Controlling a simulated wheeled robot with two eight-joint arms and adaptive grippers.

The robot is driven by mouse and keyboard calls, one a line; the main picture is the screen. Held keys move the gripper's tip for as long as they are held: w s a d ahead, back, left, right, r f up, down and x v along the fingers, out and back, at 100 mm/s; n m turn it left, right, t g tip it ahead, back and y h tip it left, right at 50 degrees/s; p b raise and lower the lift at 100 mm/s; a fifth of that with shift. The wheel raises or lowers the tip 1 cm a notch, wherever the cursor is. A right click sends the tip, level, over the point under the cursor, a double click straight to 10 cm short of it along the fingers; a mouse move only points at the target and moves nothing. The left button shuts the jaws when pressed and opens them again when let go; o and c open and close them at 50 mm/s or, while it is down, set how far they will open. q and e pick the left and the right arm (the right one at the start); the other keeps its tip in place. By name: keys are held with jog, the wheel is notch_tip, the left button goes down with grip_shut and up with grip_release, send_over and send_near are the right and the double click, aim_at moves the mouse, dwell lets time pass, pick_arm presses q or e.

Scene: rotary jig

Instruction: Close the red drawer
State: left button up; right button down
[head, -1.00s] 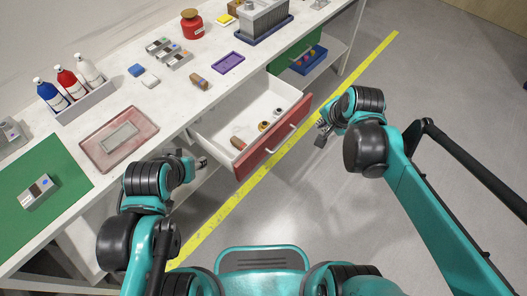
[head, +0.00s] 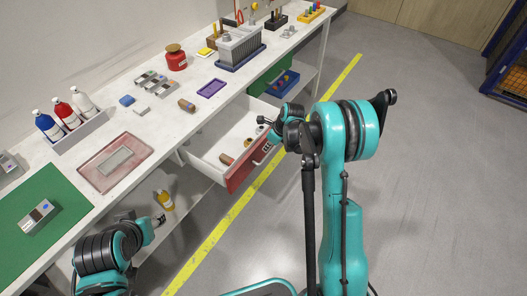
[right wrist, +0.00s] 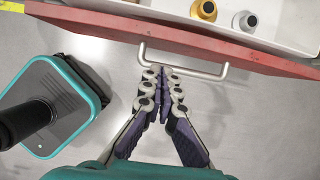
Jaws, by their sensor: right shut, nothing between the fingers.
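The red drawer (head: 240,177) stands open under the white worktop, its pale interior showing and small parts inside. Its red front (right wrist: 100,25) and metal handle (right wrist: 215,75) cross the upper part of the right wrist view. My right gripper (right wrist: 162,72) is shut and empty, its fingertips overlapping the handle's left part in that view; contact cannot be told. In the head view my right gripper (head: 265,122) overlaps the drawer's right end. My left gripper (head: 158,219) is low at the left, below the worktop edge; its finger state is unclear.
The worktop (head: 150,125) carries a bottle rack, a pink tray (head: 90,178), a purple tray (head: 211,88) and a red container (head: 176,60). A yellow bottle (head: 163,200) is beside my left gripper. The floor right of the yellow line is open.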

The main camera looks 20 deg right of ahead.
pick_arm(q)
notch_tip(320, 180, down, 3)
jog(key=shift+b, duration=1.25)
pick_arm(e)
send_over(257, 160)
jog(key=s+d, duration=0.2)
jog(key=f, duration=0.7)
jog(key=shift+w+a+f, duration=0.1)
jog(key=shift+a+f, duration=0.1)
jog(key=shift+f, duration=0.05)
jog(key=shift+w+a, duration=0.1)
